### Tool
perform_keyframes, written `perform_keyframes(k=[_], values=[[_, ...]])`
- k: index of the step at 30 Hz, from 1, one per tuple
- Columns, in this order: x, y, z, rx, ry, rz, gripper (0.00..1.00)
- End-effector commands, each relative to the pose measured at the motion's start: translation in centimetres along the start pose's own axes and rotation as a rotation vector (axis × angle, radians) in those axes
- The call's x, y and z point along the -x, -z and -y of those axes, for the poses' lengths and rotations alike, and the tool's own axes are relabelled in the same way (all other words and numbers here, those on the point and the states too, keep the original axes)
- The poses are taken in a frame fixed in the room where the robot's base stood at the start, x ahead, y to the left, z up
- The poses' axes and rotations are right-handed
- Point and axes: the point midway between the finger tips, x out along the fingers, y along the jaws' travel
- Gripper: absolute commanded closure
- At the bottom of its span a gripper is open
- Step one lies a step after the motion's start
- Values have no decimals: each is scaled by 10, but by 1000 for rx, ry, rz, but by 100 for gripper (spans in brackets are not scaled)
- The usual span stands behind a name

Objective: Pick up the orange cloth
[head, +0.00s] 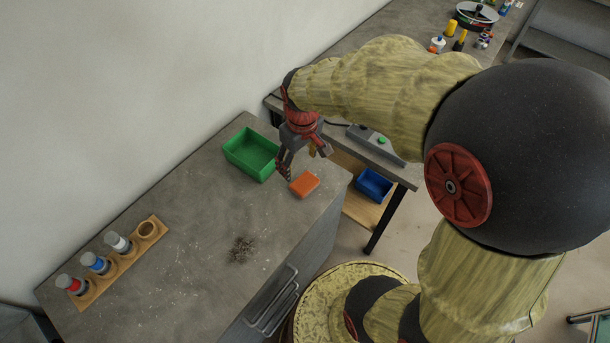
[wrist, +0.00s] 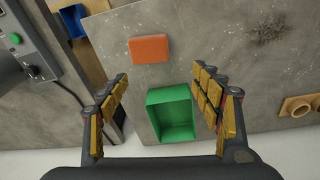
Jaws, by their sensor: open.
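The orange cloth (head: 305,184) is a small folded rectangle lying flat on the grey cabinet top, close to its right edge in the head view. It also shows in the wrist view (wrist: 149,49), beyond my fingertips and a little left of the middle. My gripper (head: 302,166) is above the cabinet top, by the cloth and the green bin. In the wrist view its two yellow-padded fingers (wrist: 160,73) are spread wide, with nothing between them. The cloth is fully visible in the wrist view and apart from the fingers.
An open, empty green bin (head: 251,154) stands beside the cloth. A dark pile of debris (head: 242,249) lies on the grey cabinet top (head: 190,260). A wooden rack (head: 147,229) holds several bottles at the left. A grey control box (head: 376,143) sits on the neighbouring table.

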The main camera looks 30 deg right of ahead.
Motion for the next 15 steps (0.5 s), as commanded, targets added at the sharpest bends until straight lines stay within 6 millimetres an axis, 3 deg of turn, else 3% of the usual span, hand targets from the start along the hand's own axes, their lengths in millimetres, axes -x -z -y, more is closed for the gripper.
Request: perform_keyframes(k=[3,6,11,15], values=[[-37,4,-16,37,27,72,26],[-61,3,-24,60,42,105,20],[-82,1,-29,78,54,127,11],[-99,-1,-28,81,55,130,11]])
